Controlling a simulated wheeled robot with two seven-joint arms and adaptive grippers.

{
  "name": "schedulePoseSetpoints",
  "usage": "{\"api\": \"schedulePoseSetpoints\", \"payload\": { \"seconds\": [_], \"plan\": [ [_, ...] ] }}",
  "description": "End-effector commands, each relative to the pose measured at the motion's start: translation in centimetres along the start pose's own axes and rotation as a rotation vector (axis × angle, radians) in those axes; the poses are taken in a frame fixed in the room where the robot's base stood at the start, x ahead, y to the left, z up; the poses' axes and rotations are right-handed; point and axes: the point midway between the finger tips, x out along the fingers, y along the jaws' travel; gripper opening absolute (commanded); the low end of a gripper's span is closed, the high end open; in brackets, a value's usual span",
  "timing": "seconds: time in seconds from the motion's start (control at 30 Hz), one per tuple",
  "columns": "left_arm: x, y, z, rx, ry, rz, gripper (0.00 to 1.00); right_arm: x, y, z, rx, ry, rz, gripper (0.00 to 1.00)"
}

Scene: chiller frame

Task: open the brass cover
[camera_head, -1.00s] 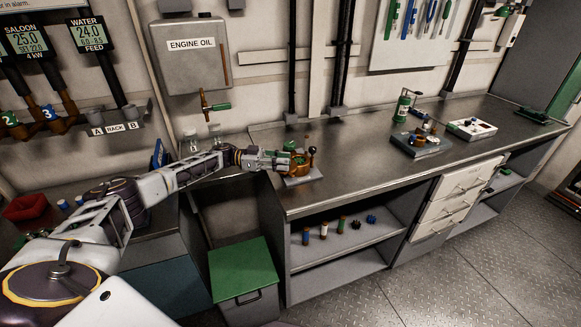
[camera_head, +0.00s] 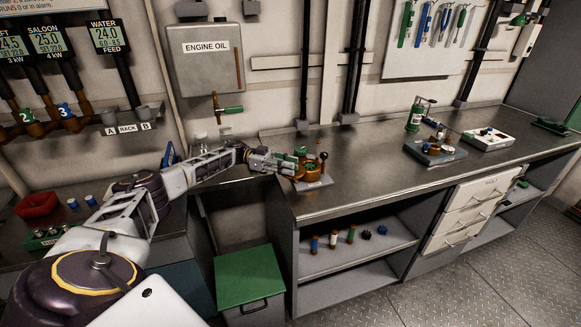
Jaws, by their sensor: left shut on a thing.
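The brass cover (camera_head: 306,169) belongs to a small brass-coloured fitting on a grey base plate (camera_head: 315,184) near the left end of the steel workbench. A dark ball-ended lever (camera_head: 323,158) stands upright at the fitting's right side. My left gripper (camera_head: 293,164) reaches in from the left at the fitting's height and is shut on its left edge, at the brass cover. The fingers partly hide that side, so the exact contact and how far the cover is open cannot be told. My right gripper is not in view.
The workbench (camera_head: 365,160) is clear right of the fitting, up to another device (camera_head: 434,150) and a white box (camera_head: 487,139). A green-lidded bin (camera_head: 249,277) stands on the floor below. An engine oil tank (camera_head: 206,57) with a green-handled tap hangs behind my left arm.

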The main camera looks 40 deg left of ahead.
Motion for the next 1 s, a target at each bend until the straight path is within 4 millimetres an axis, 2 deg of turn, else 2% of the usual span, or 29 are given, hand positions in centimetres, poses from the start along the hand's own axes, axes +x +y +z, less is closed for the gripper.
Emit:
{"api": "schedulePoseSetpoints", "payload": {
  "seconds": [0.1, 0.13, 0.3, 0.53, 0.73, 1.0],
  "plan": [
    [0.0, 0.0, 0.0, 0.000, 0.001, 0.000, 0.00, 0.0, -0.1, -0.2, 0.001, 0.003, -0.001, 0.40],
    [0.0, 0.0, 0.0, 0.000, 0.001, 0.000, 0.23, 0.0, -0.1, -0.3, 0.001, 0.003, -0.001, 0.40],
    [0.0, 0.0, 0.0, 0.000, 0.000, 0.000, 0.43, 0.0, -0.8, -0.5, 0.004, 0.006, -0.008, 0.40],
    [0.1, 0.0, 0.0, 0.000, 0.000, 0.000, 0.43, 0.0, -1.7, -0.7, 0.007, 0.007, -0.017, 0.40],
    [0.0, 0.0, -0.3, 0.001, 0.000, -0.001, 0.43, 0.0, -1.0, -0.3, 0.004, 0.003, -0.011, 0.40],
    [0.0, 0.0, -2.5, 0.002, 0.000, 0.001, 0.43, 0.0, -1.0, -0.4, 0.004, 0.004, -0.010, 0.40]
  ]
}}
